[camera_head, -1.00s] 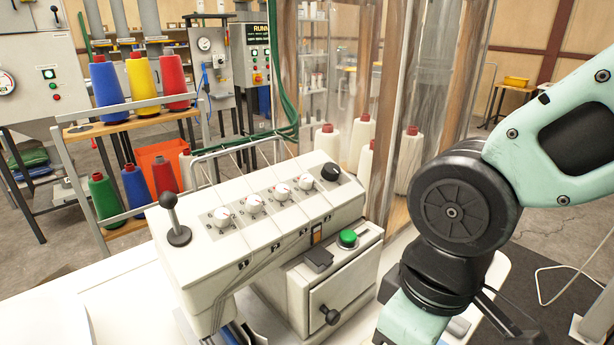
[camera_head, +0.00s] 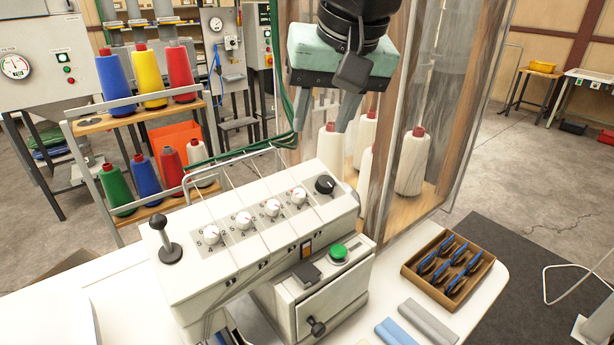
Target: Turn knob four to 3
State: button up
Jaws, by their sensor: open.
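The cream machine (camera_head: 250,255) stands on a white table. A slanted row of white knobs runs along its top: a front-left one (camera_head: 211,235), a second (camera_head: 243,220), a third (camera_head: 271,208) and a fourth (camera_head: 298,197). Each has a red mark and a small printed dial, too small to read surely. A larger black knob (camera_head: 325,184) sits at the row's far right end. My gripper (camera_head: 323,122) is open and empty, pointing down above and behind the far end of the row. It touches no knob.
A black ball-topped lever (camera_head: 167,240) stands at the machine's left end. A green button (camera_head: 338,251) is at the front right. Thin wire guides (camera_head: 228,163) rise behind the knobs. A clear enclosure with white thread cones (camera_head: 411,162) and a wooden tray (camera_head: 448,270) are right.

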aim_at(299, 192)
jog(key=p+x, duration=0.4)
jog(key=x, duration=1.3)
jog(key=shift+s+f, duration=0.1)
jog(key=shift+s, duration=0.05)
grip_shut()
